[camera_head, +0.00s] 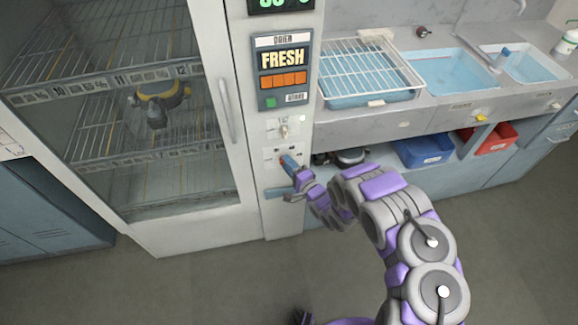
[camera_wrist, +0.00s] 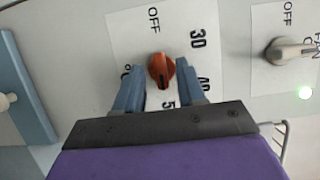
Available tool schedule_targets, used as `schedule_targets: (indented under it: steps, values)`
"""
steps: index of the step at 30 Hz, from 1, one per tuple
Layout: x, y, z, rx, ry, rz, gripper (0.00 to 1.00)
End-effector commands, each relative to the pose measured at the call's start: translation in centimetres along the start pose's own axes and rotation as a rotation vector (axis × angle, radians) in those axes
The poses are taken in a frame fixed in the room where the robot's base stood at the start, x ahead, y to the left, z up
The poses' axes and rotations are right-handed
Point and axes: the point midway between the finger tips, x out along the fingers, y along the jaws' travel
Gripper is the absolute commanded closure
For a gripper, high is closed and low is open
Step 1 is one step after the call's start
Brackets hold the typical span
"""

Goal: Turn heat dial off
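The heat dial (camera_wrist: 161,66) is an orange-red knob on a white plate in the wrist view. Its label reads OFF at the top, with 30, 40 and a partly hidden number starting with 5 around it. A dark mark on the knob points down, toward that number. My gripper (camera_wrist: 160,78) is open, with one blue finger on each side of the knob and small gaps visible; contact cannot be told. In the head view my gripper (camera_head: 287,163) is at the panel's lower dial, which it mostly hides.
A blue handle (camera_wrist: 22,90) is at left. A glass-door drying cabinet (camera_head: 150,110) stands left of the panel, and a sink counter (camera_head: 420,118) stands right.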

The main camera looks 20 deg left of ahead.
Motion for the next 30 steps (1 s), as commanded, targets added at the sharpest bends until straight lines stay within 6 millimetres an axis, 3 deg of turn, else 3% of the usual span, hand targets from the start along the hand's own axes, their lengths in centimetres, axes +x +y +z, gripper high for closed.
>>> schedule_targets:
  steps: [5, 17, 30]
  values:
    - [-0.03, 0.0, 0.0, 0.0, 0.0, 0.001, 0.63]
    - [-0.03, 0.07, 0.0, 0.0, 0.0, 0.002, 1.0]
    - [-0.04, 0.1, 0.01, -0.026, 0.0, 0.018, 1.0]
